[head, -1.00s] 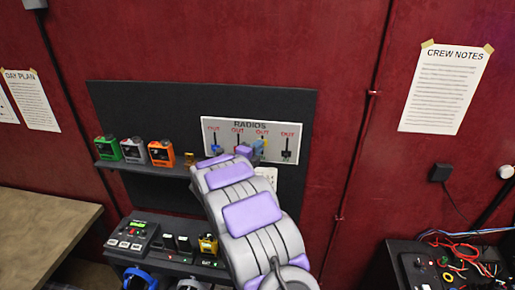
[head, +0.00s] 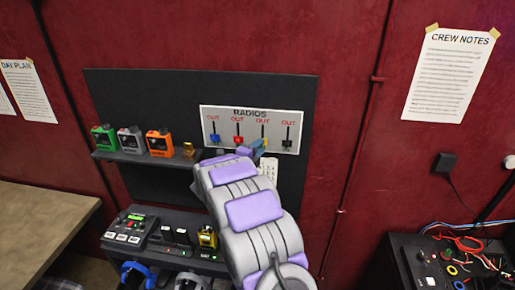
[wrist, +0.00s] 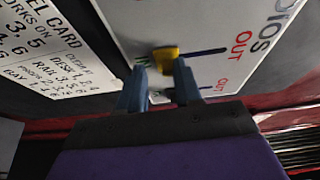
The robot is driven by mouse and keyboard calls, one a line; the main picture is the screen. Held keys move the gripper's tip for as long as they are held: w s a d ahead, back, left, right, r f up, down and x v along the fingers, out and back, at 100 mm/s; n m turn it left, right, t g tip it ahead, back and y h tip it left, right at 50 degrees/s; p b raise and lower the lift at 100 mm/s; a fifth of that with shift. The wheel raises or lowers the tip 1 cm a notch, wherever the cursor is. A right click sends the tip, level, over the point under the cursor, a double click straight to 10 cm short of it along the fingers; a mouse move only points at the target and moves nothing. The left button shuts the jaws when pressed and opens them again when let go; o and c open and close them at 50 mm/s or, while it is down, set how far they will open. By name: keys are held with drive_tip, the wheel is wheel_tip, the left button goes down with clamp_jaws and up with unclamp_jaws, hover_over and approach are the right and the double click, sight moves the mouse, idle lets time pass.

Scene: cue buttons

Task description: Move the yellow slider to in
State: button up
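The yellow slider (head: 264,142) is the third from the left on the white RADIOS panel (head: 225,113). In the wrist view its yellow knob (wrist: 166,57) sits at the end of its dark slot away from the red OUT label, close to a partly hidden mark. My gripper (wrist: 160,66) is open, with its two blue-grey fingers on either side of the knob, at or just short of it. Contact cannot be told. In the head view my gripper (head: 256,147) is at the panel's lower edge and partly covers the knob.
Blue (head: 215,139), red (head: 239,140) and black (head: 287,143) sliders share the panel. A printed card (head: 268,167) hangs below it. A shelf (head: 140,157) with small coloured devices is at left. A lower console (head: 128,228) and a wired box (head: 410,265) flank my arm.

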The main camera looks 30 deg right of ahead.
drive_tip(key=shift+o, duration=0.5)
drive_tip(key=shift+r, duration=0.15)
drive_tip(key=shift+a, duration=0.1)
drive_tip(key=b+v, duration=0.2)
drive_tip(key=v, duration=1.5)
drive_tip(key=shift+a, duration=0.15)
drive_tip(key=shift+s, duration=0.1)
